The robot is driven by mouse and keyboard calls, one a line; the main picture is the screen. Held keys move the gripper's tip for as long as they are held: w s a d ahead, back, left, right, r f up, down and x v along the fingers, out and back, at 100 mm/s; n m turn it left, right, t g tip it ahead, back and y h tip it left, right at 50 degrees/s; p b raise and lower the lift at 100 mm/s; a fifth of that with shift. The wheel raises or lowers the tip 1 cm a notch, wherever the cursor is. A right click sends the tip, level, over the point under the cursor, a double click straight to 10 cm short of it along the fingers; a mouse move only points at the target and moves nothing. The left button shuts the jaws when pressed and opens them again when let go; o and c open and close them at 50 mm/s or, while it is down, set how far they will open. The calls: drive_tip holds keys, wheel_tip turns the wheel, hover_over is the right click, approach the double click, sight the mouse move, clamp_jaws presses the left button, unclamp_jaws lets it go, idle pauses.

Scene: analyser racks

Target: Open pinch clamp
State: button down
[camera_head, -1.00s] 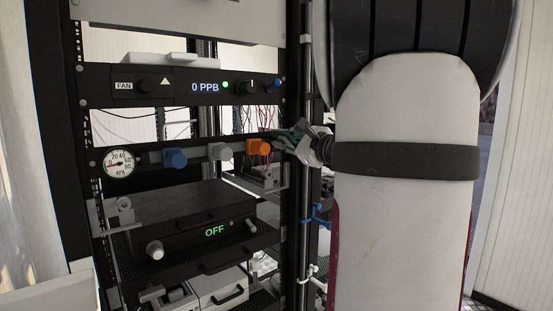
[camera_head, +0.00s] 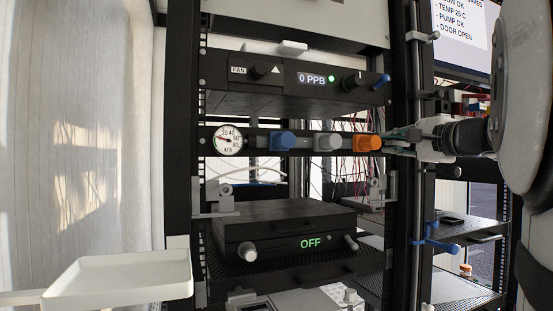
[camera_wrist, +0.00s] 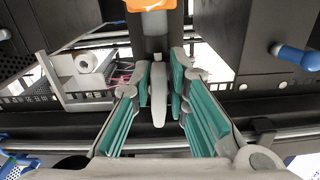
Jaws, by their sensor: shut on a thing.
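An orange clamp block (camera_head: 367,143) sits at the right end of the gauge panel, beside a grey block (camera_head: 327,143) and a blue block (camera_head: 281,141). In the wrist view the orange block (camera_wrist: 150,5) shows at the top edge, with a slim grey lever (camera_wrist: 159,95) on a dark body below it. My gripper (camera_head: 392,140) reaches in from the right at the orange block. In the wrist view its green-padded fingers (camera_wrist: 159,90) stand on both sides of the grey lever, shut on it. The exact contact is partly hidden.
A round gauge (camera_head: 229,140) is at the panel's left. The fan unit (camera_head: 270,84) above reads 0 PPB; the box (camera_head: 300,215) below reads OFF. A rack post (camera_head: 412,200) stands close by my gripper. A white tray (camera_head: 181,284) is at lower left.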

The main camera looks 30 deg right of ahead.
drive_tip(key=shift+f+n+b, duration=0.4)
drive_tip(key=shift+n+b, duration=0.1)
drive_tip(key=shift+b, duration=0.2)
drive_tip(key=c, duration=1.7)
unclamp_jaws()
drive_tip(key=shift+o, duration=0.2)
drive_tip(key=shift+r, duration=0.1)
drive_tip(key=shift+r, duration=0.1)
drive_tip(key=v, duration=1.2)
